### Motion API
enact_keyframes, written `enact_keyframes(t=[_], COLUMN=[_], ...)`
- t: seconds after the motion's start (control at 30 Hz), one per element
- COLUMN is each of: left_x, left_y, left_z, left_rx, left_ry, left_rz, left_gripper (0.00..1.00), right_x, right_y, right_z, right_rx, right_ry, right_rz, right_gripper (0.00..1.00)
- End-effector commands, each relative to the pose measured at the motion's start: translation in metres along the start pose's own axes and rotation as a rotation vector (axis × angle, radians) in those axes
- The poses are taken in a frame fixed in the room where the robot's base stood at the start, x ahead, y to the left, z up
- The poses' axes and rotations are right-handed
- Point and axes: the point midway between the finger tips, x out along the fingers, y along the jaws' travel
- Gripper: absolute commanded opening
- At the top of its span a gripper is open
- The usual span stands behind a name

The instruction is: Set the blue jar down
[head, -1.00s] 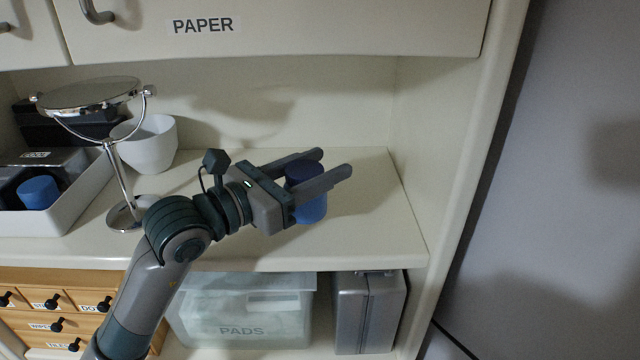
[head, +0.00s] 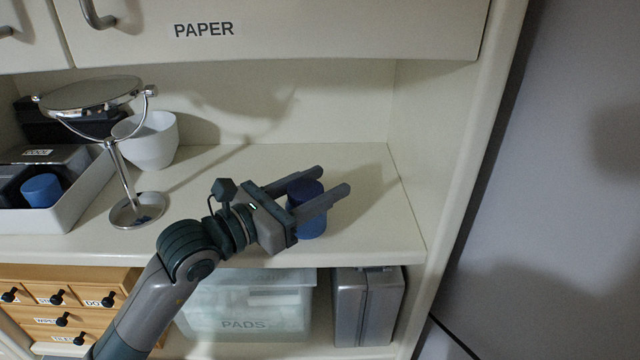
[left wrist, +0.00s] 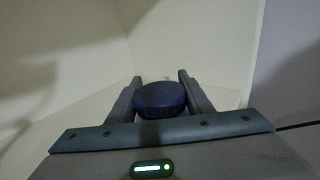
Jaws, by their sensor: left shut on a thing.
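The blue jar (head: 306,222) has a darker blue lid and is upright between the fingers of my left gripper (head: 328,186). The gripper is shut on it, over the right part of the cream shelf (head: 360,235). In the left wrist view the jar's dark lid (left wrist: 160,97) shows between the two fingertips (left wrist: 160,84). The jar's lower part shows below the near finger in the head view. I cannot tell whether its base touches the shelf. My right gripper is not in view.
A round mirror on a stand (head: 138,210), a white pot (head: 152,142) and a white tray (head: 62,222) with a blue-topped item stand to the left. The cabinet's side wall is at the right. Below are a PADS box (head: 245,325), a grey case (head: 368,310) and small wooden drawers (head: 85,285).

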Motion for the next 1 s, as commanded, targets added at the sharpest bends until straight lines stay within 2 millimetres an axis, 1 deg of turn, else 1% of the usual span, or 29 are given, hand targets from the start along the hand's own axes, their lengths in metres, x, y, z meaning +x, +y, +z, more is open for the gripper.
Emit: enact_keyframes(t=[0.03, 0.07, 0.1, 0.13, 0.4, 0.57, 0.6, 0.77, 1.0], left_x=[0.000, 0.000, 0.000, 0.000, 0.000, 0.000, -0.002, -0.020, -0.061], left_y=[0.000, 0.000, 0.000, 0.000, 0.000, 0.000, 0.000, 0.001, 0.000], left_z=[-0.003, -0.002, -0.001, -0.001, -0.001, 0.003, 0.001, 0.000, -0.001], left_rx=[-0.001, 0.000, 0.000, 0.000, 0.000, 0.000, 0.000, -0.001, 0.001], left_ry=[0.000, 0.000, 0.000, 0.000, 0.000, 0.000, 0.001, 0.001, 0.002], left_rz=[0.000, 0.000, 0.000, 0.000, 0.000, 0.000, 0.001, 0.001, 0.000], left_gripper=[0.23, 0.53, 0.63, 0.65, 0.65, 0.65, 0.65, 0.65, 0.65], right_x=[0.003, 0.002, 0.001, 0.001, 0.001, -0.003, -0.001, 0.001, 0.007], right_y=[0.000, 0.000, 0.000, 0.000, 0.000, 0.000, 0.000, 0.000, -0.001], right_z=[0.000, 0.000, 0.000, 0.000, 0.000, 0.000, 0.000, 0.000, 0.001], right_rx=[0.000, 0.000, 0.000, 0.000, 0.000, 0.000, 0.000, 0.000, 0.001], right_ry=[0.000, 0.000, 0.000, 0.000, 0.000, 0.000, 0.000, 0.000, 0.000], right_rz=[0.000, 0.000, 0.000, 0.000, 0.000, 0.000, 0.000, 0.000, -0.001], right_gripper=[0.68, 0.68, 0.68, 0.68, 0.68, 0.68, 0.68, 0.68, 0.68])
